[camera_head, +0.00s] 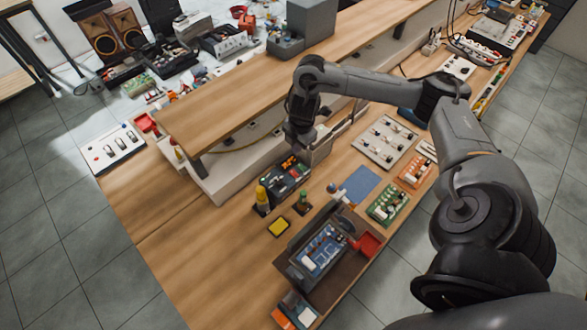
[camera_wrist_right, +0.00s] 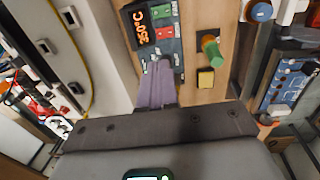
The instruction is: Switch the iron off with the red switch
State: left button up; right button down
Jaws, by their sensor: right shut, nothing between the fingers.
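The iron's dark station (camera_head: 286,182) stands on the bench in the head view, with a small lit display. The right wrist view shows its panel (camera_wrist_right: 168,45) close up, with an orange 350°C readout (camera_wrist_right: 139,26). A red switch (camera_wrist_right: 161,10) sits beside the readout, with a green one (camera_wrist_right: 163,33) next to it. My right gripper (camera_wrist_right: 158,68) is shut and empty, its fingertips in front of the panel's near end. I cannot tell whether they touch it. In the head view the right gripper (camera_head: 300,140) is over the station's back side. My left gripper is not in view.
The bench's left front is clear.

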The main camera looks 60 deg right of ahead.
jog(key=b, duration=0.4)
send_near(293, 171)
jog(key=f, duration=0.5)
jog(key=shift+w+a+f, duration=0.1)
jog(key=shift+w+f, duration=0.1)
jog(key=shift+w, duration=0.15)
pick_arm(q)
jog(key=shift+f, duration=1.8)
pick_arm(e)
jog(key=shift+w+f, duration=0.1)
jog(key=shift+f, duration=0.6)
